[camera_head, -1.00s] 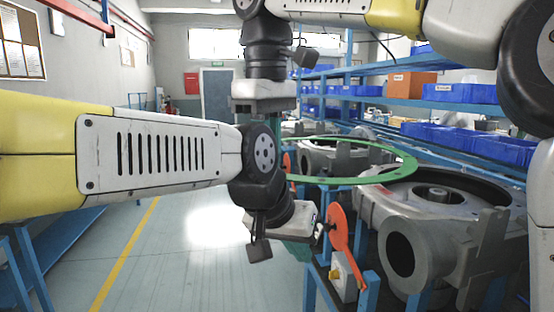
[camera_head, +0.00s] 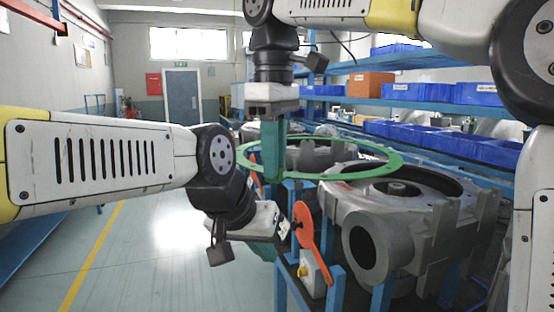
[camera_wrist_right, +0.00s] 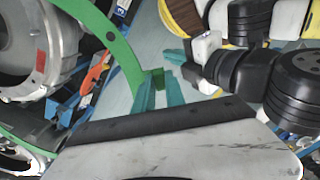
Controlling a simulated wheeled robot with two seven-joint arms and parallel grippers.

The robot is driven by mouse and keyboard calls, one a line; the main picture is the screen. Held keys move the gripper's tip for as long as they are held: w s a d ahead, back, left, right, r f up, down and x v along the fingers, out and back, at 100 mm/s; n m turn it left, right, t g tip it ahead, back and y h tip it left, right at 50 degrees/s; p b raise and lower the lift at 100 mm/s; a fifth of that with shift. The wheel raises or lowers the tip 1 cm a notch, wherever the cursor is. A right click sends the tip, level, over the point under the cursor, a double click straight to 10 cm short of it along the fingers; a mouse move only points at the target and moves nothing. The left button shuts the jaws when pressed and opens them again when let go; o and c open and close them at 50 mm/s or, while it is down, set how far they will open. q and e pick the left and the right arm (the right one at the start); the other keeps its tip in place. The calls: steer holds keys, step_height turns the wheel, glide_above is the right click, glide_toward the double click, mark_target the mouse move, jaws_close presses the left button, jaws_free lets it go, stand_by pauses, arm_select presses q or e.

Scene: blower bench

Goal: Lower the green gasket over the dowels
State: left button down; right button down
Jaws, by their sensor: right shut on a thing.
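The green gasket (camera_head: 393,164) is a wide flat ring, held roughly level above the grey blower housing (camera_head: 440,209) and overlapping its round opening in the head view. My right gripper (camera_head: 272,165) points down with its teal fingers shut on the ring's left side. The wrist view shows the gasket's curved band (camera_wrist_right: 108,34) and a small green tab between my right gripper's fingertips (camera_wrist_right: 157,84). My left gripper (camera_head: 268,247) is below and left of the ring, mostly hidden by its wrist; its jaw opening is unclear. I cannot make out the dowels.
An orange lever with a round disc (camera_head: 303,214) stands left of the housing, close to my left gripper. Another grey housing (camera_head: 330,153) sits behind on the blue bench. Blue shelves with bins (camera_head: 480,146) line the right side. The floor at left is clear.

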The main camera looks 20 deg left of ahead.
steer(key=shift+w+d+f, duration=0.35)
steer(key=shift+w+d, duration=3.75)
steer(key=shift+d, duration=2.05)
steer(key=shift+w+d+f, duration=0.35)
steer(key=shift+w+d, duration=3.75)
steer(key=shift+d, duration=2.05)
steer(key=shift+w+d+f, duration=0.1)
steer(key=shift+f, duration=3.75)
